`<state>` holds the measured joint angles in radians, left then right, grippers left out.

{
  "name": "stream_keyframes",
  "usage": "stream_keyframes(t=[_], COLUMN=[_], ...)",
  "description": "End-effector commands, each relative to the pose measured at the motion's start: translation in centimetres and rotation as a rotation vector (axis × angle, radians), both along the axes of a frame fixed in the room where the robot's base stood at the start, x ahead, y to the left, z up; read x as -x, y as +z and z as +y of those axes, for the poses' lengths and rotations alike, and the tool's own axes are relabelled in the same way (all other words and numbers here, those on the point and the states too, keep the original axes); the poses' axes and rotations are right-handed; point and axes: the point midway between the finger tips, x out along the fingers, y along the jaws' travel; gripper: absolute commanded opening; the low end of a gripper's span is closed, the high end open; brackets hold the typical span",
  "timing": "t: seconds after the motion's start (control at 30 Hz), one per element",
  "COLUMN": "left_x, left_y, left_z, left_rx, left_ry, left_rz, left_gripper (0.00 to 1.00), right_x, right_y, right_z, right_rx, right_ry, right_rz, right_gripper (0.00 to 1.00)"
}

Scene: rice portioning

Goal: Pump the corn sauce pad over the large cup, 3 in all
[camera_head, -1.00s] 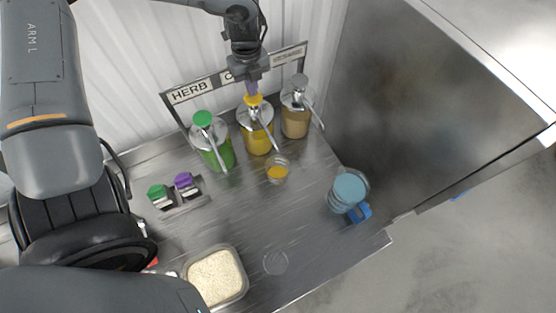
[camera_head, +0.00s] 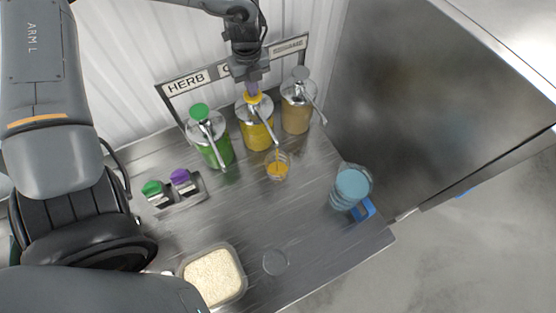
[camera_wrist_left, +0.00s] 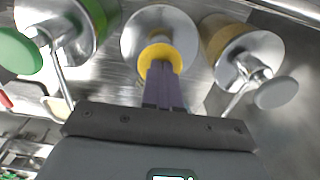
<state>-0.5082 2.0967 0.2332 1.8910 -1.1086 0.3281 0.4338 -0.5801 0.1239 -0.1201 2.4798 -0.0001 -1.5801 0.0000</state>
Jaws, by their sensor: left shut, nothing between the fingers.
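The yellow corn sauce pad (camera_head: 252,98) tops the pump of the middle jar (camera_head: 257,134); it also shows in the left wrist view (camera_wrist_left: 150,52). My left gripper (camera_head: 252,89) is shut, its purple fingers pointing down with their tips at the pad, apparently touching it. The fingers also show in the left wrist view (camera_wrist_left: 163,77). A clear cup (camera_head: 277,168) stands under the spout with orange sauce inside. A thin orange stream runs from the spout into it. Whether this is the large cup cannot be told by size. My right gripper is not in view.
A green-topped jar (camera_head: 213,150) stands left and a tan jar (camera_head: 296,112) right, both close to the pump. A purple and green utensil holder (camera_head: 188,192), rice tray (camera_head: 241,288), clear round container (camera_head: 276,262) and blue-tinted cup stack (camera_head: 352,187) surround open counter.

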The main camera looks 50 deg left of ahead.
Motion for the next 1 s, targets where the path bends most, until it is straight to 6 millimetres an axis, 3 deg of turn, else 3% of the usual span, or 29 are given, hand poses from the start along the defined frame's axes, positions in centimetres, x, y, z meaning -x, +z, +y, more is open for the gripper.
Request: stream_keyframes(t=[0.43, 1.0], left_x=[0.0, 0.0], left_y=[0.0, 3.2], left_z=[0.1, 0.0], left_rx=[-0.001, -0.001], left_ry=[0.001, 0.001], left_rz=[0.001, 0.001], left_gripper=[0.0, 0.0], right_x=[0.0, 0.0], right_y=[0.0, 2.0], right_z=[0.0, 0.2], right_rx=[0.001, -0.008], right_ry=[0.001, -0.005], right_rz=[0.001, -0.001], right_gripper=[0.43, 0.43])
